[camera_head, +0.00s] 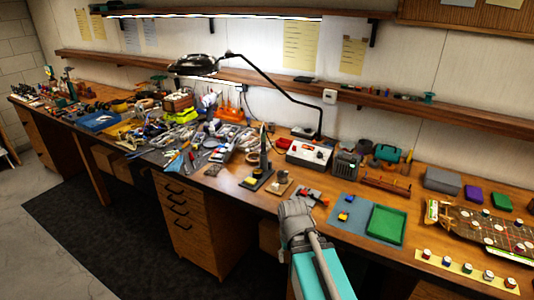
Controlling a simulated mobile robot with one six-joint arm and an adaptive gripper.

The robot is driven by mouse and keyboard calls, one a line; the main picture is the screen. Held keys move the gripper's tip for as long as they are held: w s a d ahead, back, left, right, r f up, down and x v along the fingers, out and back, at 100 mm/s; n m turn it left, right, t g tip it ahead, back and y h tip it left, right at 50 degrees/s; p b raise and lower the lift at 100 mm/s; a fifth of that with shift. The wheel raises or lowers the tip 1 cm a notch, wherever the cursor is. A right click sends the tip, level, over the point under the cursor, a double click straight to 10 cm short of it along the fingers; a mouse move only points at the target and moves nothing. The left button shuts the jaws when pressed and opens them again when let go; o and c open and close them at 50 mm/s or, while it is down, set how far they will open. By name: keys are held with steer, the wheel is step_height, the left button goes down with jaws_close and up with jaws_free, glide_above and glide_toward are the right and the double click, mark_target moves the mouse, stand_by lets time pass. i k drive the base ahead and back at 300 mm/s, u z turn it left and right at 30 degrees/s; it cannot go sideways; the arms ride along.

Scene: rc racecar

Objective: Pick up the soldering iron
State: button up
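A dark, slim upright tool (263,146), which may be the soldering iron in its holder, stands near the middle of the workbench. It is small in this view, so I cannot be sure of it. A white and grey box with red parts (308,153), like a soldering station, sits to its right. My arm reaches up from the bottom, and my gripper (297,208) is at the bench's front edge, right of and nearer than the upright tool. The fingers are not clear, and I see nothing certain between them.
A black desk lamp (195,64) arches over the wooden bench. Dense tools and parts clutter the left. A green tray (386,224) lies on a blue-grey mat (345,225) to the right. Drawers (185,205) stand below the bench. A long shelf (400,97) runs along the wall.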

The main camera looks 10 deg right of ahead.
mark_target(263, 151)
steer(key=k, duration=0.2)
steer(key=u, duration=0.3)
steer(key=i, duration=1.15)
steer(key=z, duration=0.4)
